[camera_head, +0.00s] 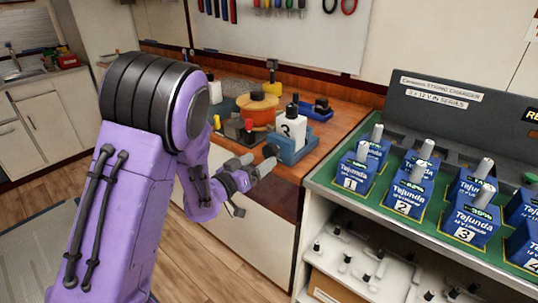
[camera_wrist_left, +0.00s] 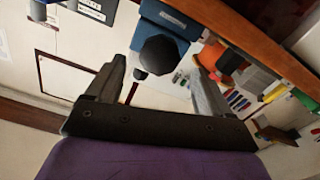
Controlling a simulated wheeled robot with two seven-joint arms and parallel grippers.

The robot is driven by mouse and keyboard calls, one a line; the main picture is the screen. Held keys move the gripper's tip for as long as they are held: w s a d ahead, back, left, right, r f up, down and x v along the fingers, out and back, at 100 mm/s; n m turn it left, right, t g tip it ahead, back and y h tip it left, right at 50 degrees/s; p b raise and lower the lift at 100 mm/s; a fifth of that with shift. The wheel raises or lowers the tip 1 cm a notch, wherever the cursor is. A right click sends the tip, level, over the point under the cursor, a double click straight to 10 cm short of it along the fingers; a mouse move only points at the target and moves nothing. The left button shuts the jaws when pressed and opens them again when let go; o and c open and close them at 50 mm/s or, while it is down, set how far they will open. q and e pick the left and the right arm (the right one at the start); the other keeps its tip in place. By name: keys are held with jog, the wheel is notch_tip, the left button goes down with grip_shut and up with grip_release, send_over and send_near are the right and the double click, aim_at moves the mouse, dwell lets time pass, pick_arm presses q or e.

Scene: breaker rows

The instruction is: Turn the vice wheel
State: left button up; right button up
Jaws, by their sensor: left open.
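The blue vice (camera_head: 293,146) stands at the front edge of the wooden workbench. Its dark round wheel (camera_head: 270,150) faces my left arm. My left gripper (camera_head: 256,165) is open, just in front of and slightly below the wheel. In the left wrist view the black wheel (camera_wrist_left: 160,54) appears between the two spread fingers of my left gripper (camera_wrist_left: 158,68), near their tips. The vice's blue body (camera_wrist_left: 168,16) is behind it. I cannot tell whether either finger touches the wheel. My right gripper is not in view.
A white bottle marked 3 (camera_head: 293,125) stands at the vice. An orange pot (camera_head: 258,108) and a blue tray (camera_head: 316,110) are on the workbench (camera_head: 333,130). To the right, a green-topped shelf (camera_head: 330,180) holds several blue battery packs. Floor is clear at lower left.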

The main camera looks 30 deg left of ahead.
aim_at(268, 155)
pick_arm(q)
jog(key=w, duration=0.5)
jog(key=shift+w+d+p, duration=0.25)
jog(key=shift+w+p, duration=0.05)
jog(key=shift+p, duration=0.1)
jog(key=c, duration=1)
jog(key=shift+f+m+b, duration=0.25)
jog(key=shift+m+b, duration=0.45)
jog(key=shift+m, duration=0.1)
jog(key=shift+c, duration=0.2)
jog(key=shift+r+m+b, duration=0.15)
jog(key=shift+m+b, duration=0.15)
jog(key=shift+m, duration=0.5)
jog(key=o, duration=1)
jog(key=shift+o, duration=0.2)
jog(key=s+b, duration=0.2)
jog(key=s, duration=0.8)
jog(key=shift+s+a, duration=0.3)
jog(key=shift+a, duration=0.1)
